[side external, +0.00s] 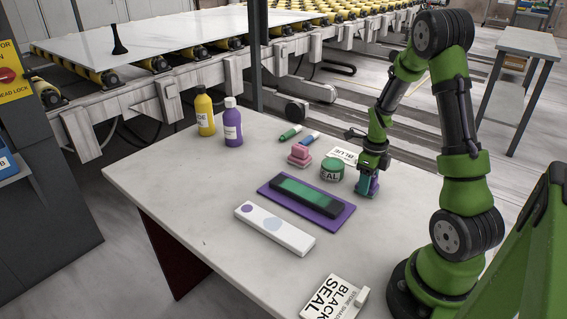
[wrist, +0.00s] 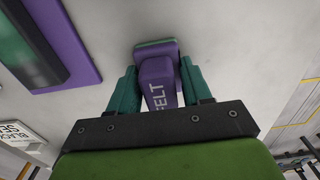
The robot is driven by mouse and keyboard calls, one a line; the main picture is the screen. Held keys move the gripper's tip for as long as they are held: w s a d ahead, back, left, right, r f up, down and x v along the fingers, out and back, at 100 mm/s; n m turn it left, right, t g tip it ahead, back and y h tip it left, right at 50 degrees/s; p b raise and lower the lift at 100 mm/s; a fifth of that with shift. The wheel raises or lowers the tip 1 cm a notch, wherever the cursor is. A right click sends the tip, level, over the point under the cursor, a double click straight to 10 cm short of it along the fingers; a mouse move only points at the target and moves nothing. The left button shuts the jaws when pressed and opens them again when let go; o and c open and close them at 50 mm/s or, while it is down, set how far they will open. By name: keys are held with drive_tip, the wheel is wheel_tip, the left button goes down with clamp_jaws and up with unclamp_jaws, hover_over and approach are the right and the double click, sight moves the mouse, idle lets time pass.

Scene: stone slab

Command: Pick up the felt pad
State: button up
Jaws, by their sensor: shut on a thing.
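The felt pad (wrist: 157,80) is a purple block with the word FELT on it and a wider base with a green edge. In the wrist view it sits between the two green fingers of my gripper (wrist: 159,88), which is shut on it. In the side external view my gripper (side external: 367,184) points down at the right part of the slab table, and a bit of the purple felt pad (side external: 374,186) shows beside the fingers. I cannot tell whether the pad touches the table.
A purple mat (side external: 343,221) bearing a dark and green bar lies left of my gripper. A round green SEAL tin (side external: 332,171), a pink stack (side external: 299,155) and a BLUE card (side external: 344,155) are close by. A white strip (side external: 275,229) lies in front.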

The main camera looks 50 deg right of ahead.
drive_tip(key=c, duration=0.3)
wheel_tip(320, 180, up, 10)
drive_tip(key=shift+r, duration=0.1)
drive_tip(key=shift+c, duration=0.2)
